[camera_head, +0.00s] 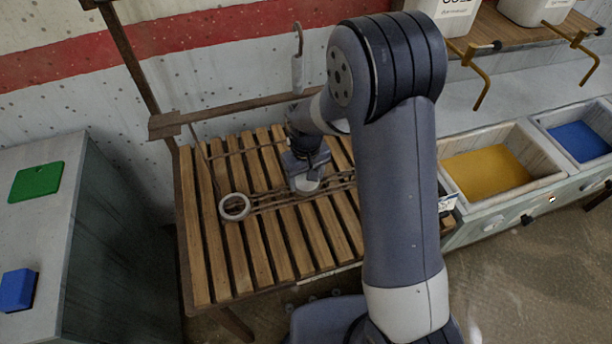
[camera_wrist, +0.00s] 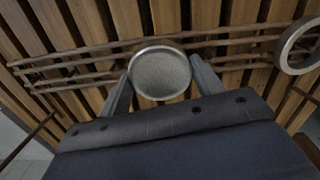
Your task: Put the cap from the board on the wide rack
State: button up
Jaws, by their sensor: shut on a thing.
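The cap, a round grey disc with a pale rim (camera_wrist: 160,74), sits between the two fingers of my gripper (camera_head: 306,177) in the wrist view. My gripper is shut on it. In the head view the cap shows as a pale patch (camera_head: 306,187) under my gripper, partly hidden by it. Both are over a slatted wooden surface (camera_head: 222,270) with thin dark rails (camera_wrist: 100,62) across its slats. I cannot tell whether the cap touches the rails or slats. I cannot tell for sure which part is the wide rack or the board.
A pale ring (camera_head: 235,207) lies on the slats left of my gripper; it also shows in the wrist view (camera_wrist: 284,52). A wooden bar (camera_head: 235,108) with a hanging grey item (camera_head: 297,72) stands behind. A grey cabinet (camera_head: 95,215) stands left, basins (camera_head: 545,165) right.

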jog(key=shift+f+b, duration=0.75)
jog(key=shift+f, duration=0.25)
jog(key=o, duration=1.1)
jog(key=shift+r, duration=0.1)
notch_tip(320, 180, up, 11)
jog(key=shift+f+b, duration=0.15)
jog(key=shift+b, duration=0.15)
jog(key=shift+f, duration=0.1)
notch_tip(320, 180, down, 10)
jog(key=shift+f+p, duration=0.2)
jog(key=shift+p, duration=0.15)
jog(key=shift+r+p, duration=0.55)
jog(key=shift+r, duration=0.05)
